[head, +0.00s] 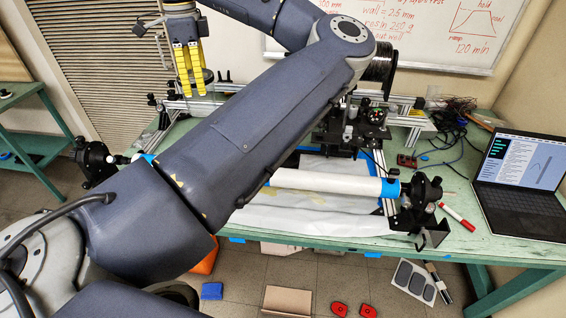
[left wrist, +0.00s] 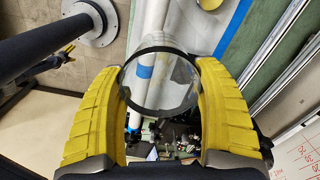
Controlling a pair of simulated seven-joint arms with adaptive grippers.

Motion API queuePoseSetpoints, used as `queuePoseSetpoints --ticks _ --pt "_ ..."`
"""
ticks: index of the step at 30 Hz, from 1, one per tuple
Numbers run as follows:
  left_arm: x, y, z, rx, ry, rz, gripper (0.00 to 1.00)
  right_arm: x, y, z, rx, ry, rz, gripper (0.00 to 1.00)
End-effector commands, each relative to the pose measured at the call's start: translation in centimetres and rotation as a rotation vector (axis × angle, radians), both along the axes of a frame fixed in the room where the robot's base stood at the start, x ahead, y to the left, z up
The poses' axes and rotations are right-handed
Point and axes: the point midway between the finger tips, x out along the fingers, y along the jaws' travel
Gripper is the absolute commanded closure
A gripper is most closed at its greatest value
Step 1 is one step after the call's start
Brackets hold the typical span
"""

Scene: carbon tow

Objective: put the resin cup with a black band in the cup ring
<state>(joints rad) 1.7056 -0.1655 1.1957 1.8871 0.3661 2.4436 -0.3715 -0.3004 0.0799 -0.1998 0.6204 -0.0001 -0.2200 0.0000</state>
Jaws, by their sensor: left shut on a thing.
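My left gripper (head: 194,93) is raised at the upper left of the head view, its yellow fingers pointing down. In the left wrist view the left gripper (left wrist: 160,88) is shut on a clear resin cup with a black band (left wrist: 167,51). I cannot pick out the cup ring in either view; my arm hides part of the bench. My right gripper is not in view.
A white tube (head: 322,181) lies across the winding frame on the green bench (head: 455,235). A black spool (head: 379,64) stands behind it. A laptop (head: 519,172) and red marker (head: 458,217) are at the right. Metal rails run along the back.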

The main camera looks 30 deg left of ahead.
Motion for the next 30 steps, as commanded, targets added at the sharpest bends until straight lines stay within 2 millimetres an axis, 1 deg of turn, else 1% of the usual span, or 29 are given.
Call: queuePoseSetpoints --ticks 1,3,8,15,24,30 --pt "1.4 -0.2 -0.4 0.001 0.003 -0.119 0.55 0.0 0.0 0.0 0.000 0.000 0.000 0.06" --pt "3.2 -0.5 -1.1 -0.001 0.003 -0.286 0.55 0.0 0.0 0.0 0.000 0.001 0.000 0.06" --pt "7.1 -1.5 -2.5 0.000 0.002 -0.663 0.55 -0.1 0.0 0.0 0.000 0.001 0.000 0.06" --pt "12.3 -3.6 -4.7 -0.002 0.002 -1.217 0.55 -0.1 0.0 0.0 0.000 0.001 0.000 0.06" --pt "17.6 -6.8 -7.2 -0.002 0.001 -1.880 0.55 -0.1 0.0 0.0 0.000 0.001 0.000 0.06" --pt "20.1 -8.7 -8.6 -0.002 0.001 -2.261 0.55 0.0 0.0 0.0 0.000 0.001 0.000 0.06"
